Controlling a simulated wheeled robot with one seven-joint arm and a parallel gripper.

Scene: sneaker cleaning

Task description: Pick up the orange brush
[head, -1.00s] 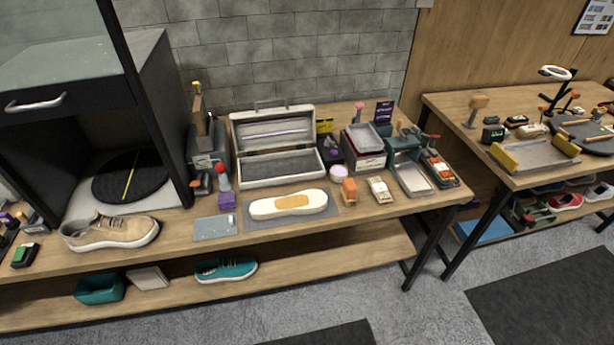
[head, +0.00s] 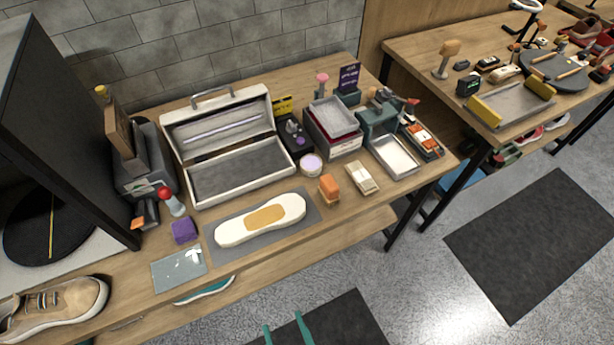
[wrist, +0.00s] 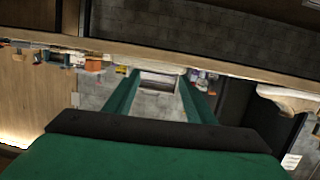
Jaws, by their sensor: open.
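The orange brush (head: 329,189) is a small block with an orange upper part, standing on the wooden bench near its front edge. It sits between the white sole (head: 260,220) on a grey mat and a cream-coloured brush (head: 361,178). My gripper (head: 284,330) shows only as two green fingertips at the bottom of the head view, below and in front of the bench, well apart from the brush. In the wrist view my gripper (wrist: 160,90) has its green fingers spread with nothing between them.
An open metal case (head: 222,148) stands behind the sole. A round tub (head: 311,165), a purple block (head: 184,231) and a white-lined tray (head: 396,156) are nearby. A lower shelf holds a teal shoe (head: 205,290). The floor in front is open.

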